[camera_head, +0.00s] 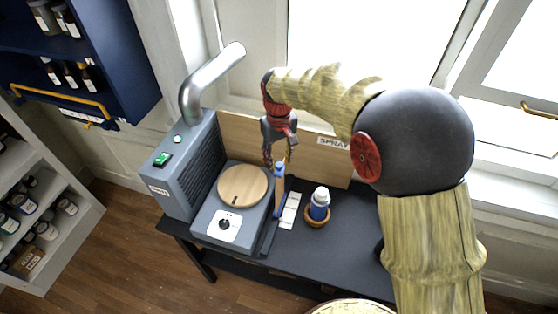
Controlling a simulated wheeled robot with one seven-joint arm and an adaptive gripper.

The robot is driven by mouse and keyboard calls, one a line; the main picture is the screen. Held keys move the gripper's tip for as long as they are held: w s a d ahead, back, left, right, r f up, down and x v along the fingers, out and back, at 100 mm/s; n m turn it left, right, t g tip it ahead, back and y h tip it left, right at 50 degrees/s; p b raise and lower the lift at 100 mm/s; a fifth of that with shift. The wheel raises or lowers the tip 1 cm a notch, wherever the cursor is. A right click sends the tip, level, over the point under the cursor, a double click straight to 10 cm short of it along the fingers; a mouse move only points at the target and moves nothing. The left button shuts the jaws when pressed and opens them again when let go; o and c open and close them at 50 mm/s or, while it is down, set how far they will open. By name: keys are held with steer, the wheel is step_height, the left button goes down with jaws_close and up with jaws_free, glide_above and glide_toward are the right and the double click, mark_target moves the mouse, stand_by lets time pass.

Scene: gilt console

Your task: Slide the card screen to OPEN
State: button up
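A narrow upright tan panel with a blue part at its top, which looks like the card screen (279,194), stands at the right edge of the grey turntable unit (205,222). A white strip with marks (290,211) lies just right of it; its lettering is too small to read. My gripper (279,160) points down from above, its dark fingers close to the screen's top end. I cannot tell whether they touch it or are shut on it. The lower part of the screen and any track under it are hard to make out.
A round wooden disc (243,185) tops the unit. A grey extractor box (184,171) with a silver duct (206,82) stands left. A wooden board marked SPRAY (331,160) stands behind. A blue-and-white bottle (319,204) sits right. The dark bench top (352,236) is clear farther right.

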steer(key=shift+f, duration=0.55)
jaws_close()
stand_by(0.6)
